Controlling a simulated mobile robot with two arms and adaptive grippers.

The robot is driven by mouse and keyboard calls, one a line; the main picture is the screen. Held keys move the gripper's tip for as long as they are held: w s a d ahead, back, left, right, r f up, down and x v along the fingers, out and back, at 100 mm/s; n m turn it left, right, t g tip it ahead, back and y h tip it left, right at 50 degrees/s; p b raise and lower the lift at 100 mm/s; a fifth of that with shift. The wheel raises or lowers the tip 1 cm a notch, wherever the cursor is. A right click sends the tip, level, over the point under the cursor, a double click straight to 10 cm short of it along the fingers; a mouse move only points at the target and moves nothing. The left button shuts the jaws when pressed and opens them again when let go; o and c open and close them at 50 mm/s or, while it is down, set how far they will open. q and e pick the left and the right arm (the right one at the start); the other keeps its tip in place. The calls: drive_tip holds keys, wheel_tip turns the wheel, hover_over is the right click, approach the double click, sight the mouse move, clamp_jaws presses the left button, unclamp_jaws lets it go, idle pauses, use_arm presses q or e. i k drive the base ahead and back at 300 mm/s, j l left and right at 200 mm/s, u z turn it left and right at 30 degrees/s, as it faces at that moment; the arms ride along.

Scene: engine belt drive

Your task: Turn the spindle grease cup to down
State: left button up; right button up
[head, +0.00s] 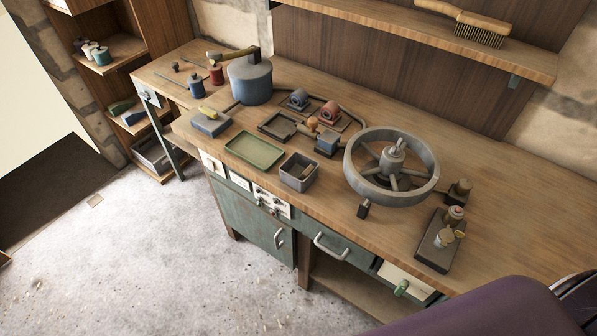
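A grey spoked wheel (362,184) lies flat on the workbench in the head view, with a spindle hub (393,160) standing up at its centre. To its right, a dark block (432,252) near the bench's front edge carries small cup-like fittings, one with a reddish band (455,214) and a pale one with brass parts (444,237). A small dark fitting (459,190) stands just behind the block. I cannot tell which of these is the spindle grease cup, nor its setting. Neither of my grippers is in view.
Left of the wheel are a grey bin (299,178), a green tray (255,151) and a blue-grey pot (250,83). A shelf with a brush (478,36) overhangs the back. A green-handled fitting (402,287) is on the front. The right bench top is mostly clear.

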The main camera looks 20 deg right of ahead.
sight(464, 185)
drive_tip(key=z, duration=1.75)
